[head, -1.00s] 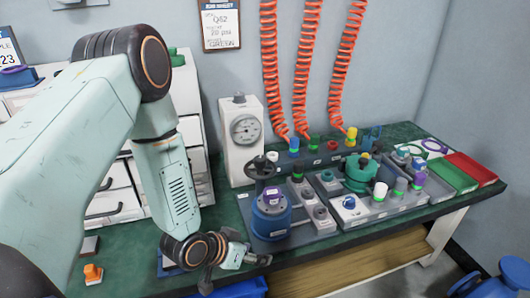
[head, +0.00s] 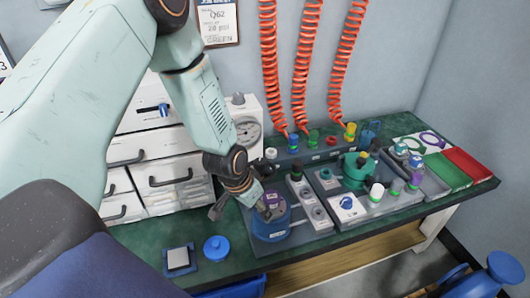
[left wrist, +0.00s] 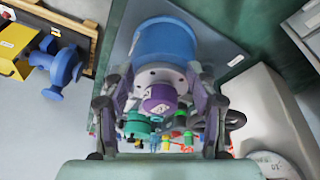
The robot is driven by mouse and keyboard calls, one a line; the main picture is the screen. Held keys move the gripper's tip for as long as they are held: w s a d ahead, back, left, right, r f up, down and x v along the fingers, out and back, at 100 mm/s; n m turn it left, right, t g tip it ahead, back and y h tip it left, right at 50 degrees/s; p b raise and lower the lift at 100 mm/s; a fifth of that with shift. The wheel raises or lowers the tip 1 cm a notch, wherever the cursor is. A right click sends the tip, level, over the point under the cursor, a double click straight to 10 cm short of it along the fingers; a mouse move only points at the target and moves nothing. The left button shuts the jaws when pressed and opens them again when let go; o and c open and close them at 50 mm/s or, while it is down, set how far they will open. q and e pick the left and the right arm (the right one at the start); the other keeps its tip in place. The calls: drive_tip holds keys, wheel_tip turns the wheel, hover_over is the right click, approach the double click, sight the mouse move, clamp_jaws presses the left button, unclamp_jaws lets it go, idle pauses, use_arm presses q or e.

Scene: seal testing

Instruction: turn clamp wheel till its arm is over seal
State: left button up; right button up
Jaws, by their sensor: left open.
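A blue cylinder (head: 270,229) stands on a grey base plate near the table's front. In the left wrist view the blue cylinder (left wrist: 165,42) has a grey bolted flange and a labelled purple seal (left wrist: 160,99) on its end. My left gripper (head: 258,210) is open over the cylinder. In the left wrist view its two fingers (left wrist: 160,112) lie on either side of the purple seal; I cannot tell whether they touch it. The black clamp wheel (left wrist: 236,120) shows partly beside the right finger. My right gripper is out of view.
A white gauge box (head: 247,125) stands behind the cylinder. Grey fixtures with a green valve (head: 356,170) and several coloured fittings lie to the right. A blue round lid (head: 216,248) and a small square tray (head: 180,259) lie left on the green table. White drawers (head: 160,175) stand behind.

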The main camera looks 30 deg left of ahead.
use_arm(q)
drive_tip(key=m+t, duration=0.1)
approach(259, 161)
drive_tip(key=f, duration=0.2)
drive_tip(key=b+x, duration=0.2)
drive_tip(key=x, duration=0.1)
drive_tip(key=b+x, duration=0.1)
drive_tip(key=x, duration=0.1)
drive_tip(key=shift+w+d+f, duration=0.1)
drive_tip(key=shift+w, duration=0.25)
drive_tip(key=shift+b+x, duration=0.75)
drive_tip(key=shift+x, duration=0.05)
drive_tip(key=shift+d+f, duration=0.1)
drive_tip(key=shift+f, duration=0.05)
drive_tip(key=shift+w, duration=0.1)
drive_tip(key=c, duration=0.4)
clamp_jaws()
